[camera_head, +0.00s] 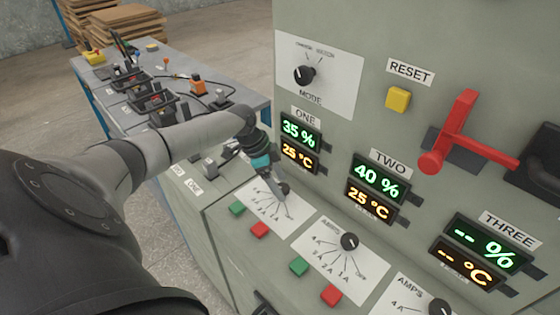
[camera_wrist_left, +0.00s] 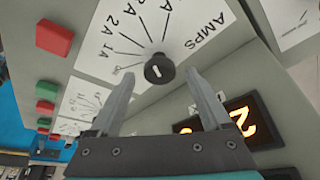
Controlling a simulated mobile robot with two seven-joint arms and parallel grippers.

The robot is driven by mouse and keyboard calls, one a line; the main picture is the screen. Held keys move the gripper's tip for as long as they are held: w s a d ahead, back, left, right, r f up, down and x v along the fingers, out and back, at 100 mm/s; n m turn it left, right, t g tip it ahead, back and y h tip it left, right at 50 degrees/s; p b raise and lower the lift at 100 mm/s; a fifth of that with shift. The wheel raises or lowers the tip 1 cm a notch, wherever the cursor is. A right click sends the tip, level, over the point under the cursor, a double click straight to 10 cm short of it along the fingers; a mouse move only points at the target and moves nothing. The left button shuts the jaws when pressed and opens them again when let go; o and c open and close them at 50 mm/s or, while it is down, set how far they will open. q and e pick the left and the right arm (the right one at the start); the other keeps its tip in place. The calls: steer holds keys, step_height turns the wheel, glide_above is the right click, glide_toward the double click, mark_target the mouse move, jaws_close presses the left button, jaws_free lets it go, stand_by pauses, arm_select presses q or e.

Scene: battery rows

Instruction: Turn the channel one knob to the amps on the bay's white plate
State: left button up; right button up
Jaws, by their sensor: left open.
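The channel one knob (camera_head: 284,188) is a small black dial on a white amps dial plate (camera_head: 262,210), at the lower left of the panel. In the left wrist view the knob (camera_wrist_left: 159,70) sits just beyond the fingertips, with lines and amp marks fanned around it. My left gripper (camera_head: 281,197) is at this dial and hides part of it. In the wrist view its two fingers (camera_wrist_left: 161,82) are spread, one to each side of the knob, with gaps visible. Its exact setting is hard to read. My right gripper is not in view.
Channel two's knob (camera_head: 349,241) and channel three's knob (camera_head: 439,308) are to the right. Green (camera_head: 237,208) and red (camera_head: 260,229) buttons lie below the dial. Channel one's display (camera_head: 299,134) is above. A red lever (camera_head: 460,130) juts out. A bench (camera_head: 235,98) with batteries stands behind.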

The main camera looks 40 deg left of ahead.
arm_select(q)
steer(key=p+v, duration=0.1)
steer(key=v, duration=1.3)
steer(key=shift+r, duration=0.3)
steer(key=shift+d, duration=0.1)
